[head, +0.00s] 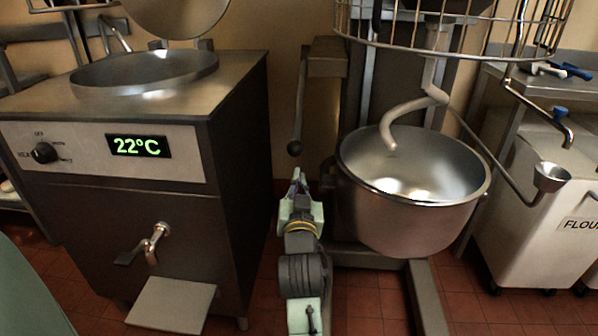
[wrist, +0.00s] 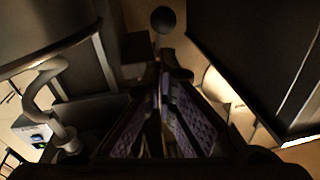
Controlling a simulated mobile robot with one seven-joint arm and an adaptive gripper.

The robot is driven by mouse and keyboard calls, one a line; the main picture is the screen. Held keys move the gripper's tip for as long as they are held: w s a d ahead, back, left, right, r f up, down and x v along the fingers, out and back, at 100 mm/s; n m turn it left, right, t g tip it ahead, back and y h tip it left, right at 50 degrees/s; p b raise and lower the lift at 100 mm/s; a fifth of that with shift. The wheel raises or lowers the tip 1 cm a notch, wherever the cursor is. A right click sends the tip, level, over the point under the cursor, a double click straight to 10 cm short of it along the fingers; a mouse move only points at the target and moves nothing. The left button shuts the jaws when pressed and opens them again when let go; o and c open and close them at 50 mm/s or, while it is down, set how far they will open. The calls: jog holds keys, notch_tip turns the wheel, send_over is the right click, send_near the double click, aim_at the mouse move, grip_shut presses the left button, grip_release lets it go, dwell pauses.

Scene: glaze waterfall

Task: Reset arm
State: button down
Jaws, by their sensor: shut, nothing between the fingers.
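My gripper (head: 298,184) is at the end of my arm, which rises in the lower middle of the head view. It is in the gap between the steel kettle cabinet and the mixer bowl. In the wrist view, the two fingers of my gripper (wrist: 164,72) come together at their tips, with nothing held between them. A lever with a dark ball knob (head: 295,147) hangs just above my gripper in the head view. The knob also shows beyond the fingertips in the wrist view (wrist: 163,19).
The kettle cabinet (head: 235,140), reading 22°C, stands left with a tap (head: 155,242) on its front. The mixer bowl (head: 410,215) with its hook (head: 398,112) and wire guard (head: 450,46) is close on the right. White flour bins (head: 530,215) stand far right. Red floor tiles show between.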

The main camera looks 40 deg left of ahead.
jog(key=shift+s+d, duration=0.25)
